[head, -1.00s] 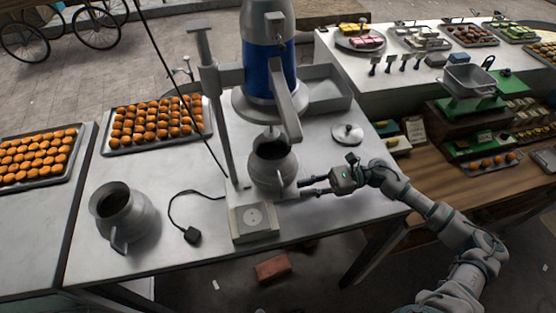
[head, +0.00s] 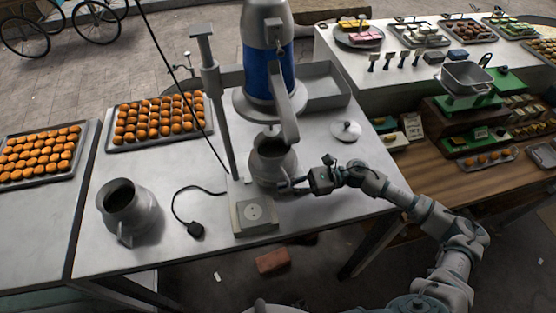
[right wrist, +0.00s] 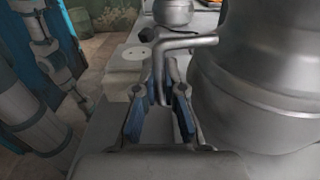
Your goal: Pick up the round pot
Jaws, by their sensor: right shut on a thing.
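A round grey metal pot (head: 272,163) stands upright on the grey table under the spout of the blue and grey machine. In the right wrist view, the pot (right wrist: 262,75) fills the right side. Its bent handle (right wrist: 188,42) runs down between my fingers. My right gripper (head: 292,187) is shut on that handle at the pot's lower right; its fingers (right wrist: 162,85) show on both sides of the bar. A second, similar round pot (head: 130,212) stands apart on the left part of the table. My left gripper is not in view.
The blue and grey machine (head: 268,75) stands right behind the pot. A pale box (head: 255,214) with a round socket sits in front, and a black plug (head: 196,230) with cord lies left. A lid (head: 346,131) lies behind my right gripper. Trays of orange balls (head: 157,122) are at left.

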